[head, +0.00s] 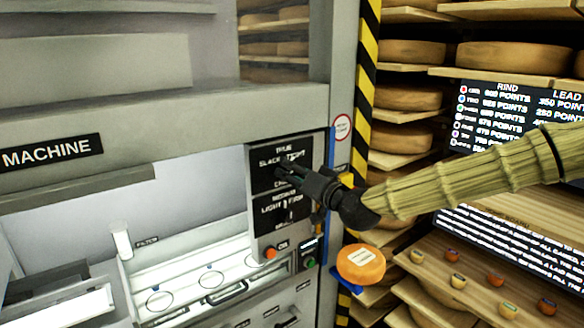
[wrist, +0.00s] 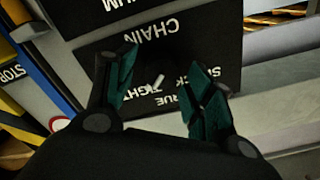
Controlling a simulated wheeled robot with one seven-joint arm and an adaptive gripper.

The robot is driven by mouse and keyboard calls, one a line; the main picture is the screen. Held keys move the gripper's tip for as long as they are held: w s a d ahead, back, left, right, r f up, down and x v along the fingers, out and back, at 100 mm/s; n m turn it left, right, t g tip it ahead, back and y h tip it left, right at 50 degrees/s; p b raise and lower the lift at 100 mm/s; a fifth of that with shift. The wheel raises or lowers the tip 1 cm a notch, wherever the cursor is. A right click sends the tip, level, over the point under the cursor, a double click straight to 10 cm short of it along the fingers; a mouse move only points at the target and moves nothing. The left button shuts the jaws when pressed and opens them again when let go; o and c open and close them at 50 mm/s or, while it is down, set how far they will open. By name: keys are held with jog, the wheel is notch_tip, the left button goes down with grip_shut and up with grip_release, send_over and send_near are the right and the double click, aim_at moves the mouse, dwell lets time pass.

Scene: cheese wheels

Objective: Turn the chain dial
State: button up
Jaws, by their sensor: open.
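The chain dial (wrist: 157,83) shows in the wrist view as a dark knob with a short white mark, on a black plate (wrist: 205,45) lettered CHAIN, TRUE, SLACK and TIGHT, seen upside down. The white mark slants, and the knob's outline is hard to make out against the plate. My gripper (wrist: 161,62) is open, with one green-padded finger on each side of the dial. I cannot tell whether the pads touch it. In the head view my gripper (head: 288,172) is in front of the plate (head: 265,155) and hides the dial there.
A second black plate (head: 268,216) is just below, partly behind my gripper. An orange button (head: 270,253) and a green one (head: 310,262) are lower. An orange wheel (head: 361,263) and a striped post (head: 365,75) are to the right.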

jog(key=shift+w+a, duration=0.4)
jog(key=shift+w, duration=0.05)
jog(key=c, duration=1)
